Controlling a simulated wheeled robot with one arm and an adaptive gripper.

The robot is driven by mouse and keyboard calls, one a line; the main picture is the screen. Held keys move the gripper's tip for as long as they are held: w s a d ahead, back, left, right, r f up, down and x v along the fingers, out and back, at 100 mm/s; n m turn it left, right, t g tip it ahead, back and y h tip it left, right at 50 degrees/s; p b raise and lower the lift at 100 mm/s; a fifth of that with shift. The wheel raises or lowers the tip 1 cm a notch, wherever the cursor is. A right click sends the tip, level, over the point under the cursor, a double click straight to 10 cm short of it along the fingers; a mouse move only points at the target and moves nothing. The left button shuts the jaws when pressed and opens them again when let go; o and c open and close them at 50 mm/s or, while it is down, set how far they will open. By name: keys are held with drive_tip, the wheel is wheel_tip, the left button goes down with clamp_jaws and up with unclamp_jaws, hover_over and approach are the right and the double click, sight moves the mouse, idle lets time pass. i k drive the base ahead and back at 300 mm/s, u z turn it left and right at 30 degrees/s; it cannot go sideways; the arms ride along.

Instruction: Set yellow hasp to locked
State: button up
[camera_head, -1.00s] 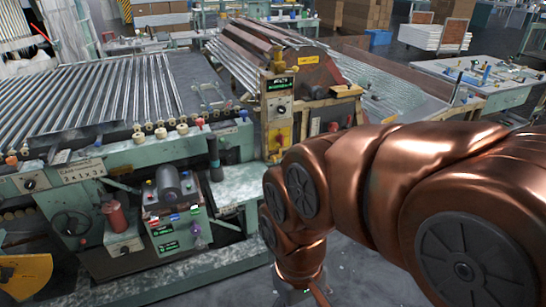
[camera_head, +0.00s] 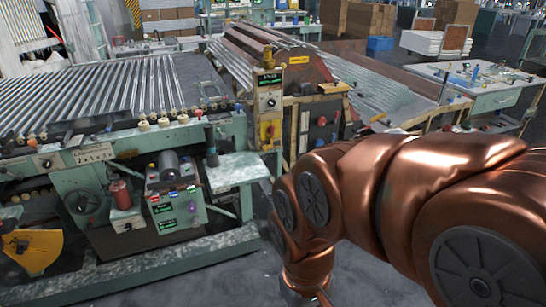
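A yellow fitting (camera_head: 270,131) sits on the front of the upright control post (camera_head: 268,100), below its dial panel. It may be the yellow hasp, but it is too small to tell its shape or whether it is locked. My copper-coloured arm (camera_head: 350,185) fills the right side and bends down to the bottom edge, to the right of the post. My gripper is below the frame and hidden, so what it holds does not show.
A pale side shelf (camera_head: 235,172) juts out near the post. Grey floor (camera_head: 190,285) is clear in front.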

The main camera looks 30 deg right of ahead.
sight(264, 148)
drive_tip(key=z, duration=0.1)
drive_tip(key=i, duration=0.95)
drive_tip(key=u, duration=0.6)
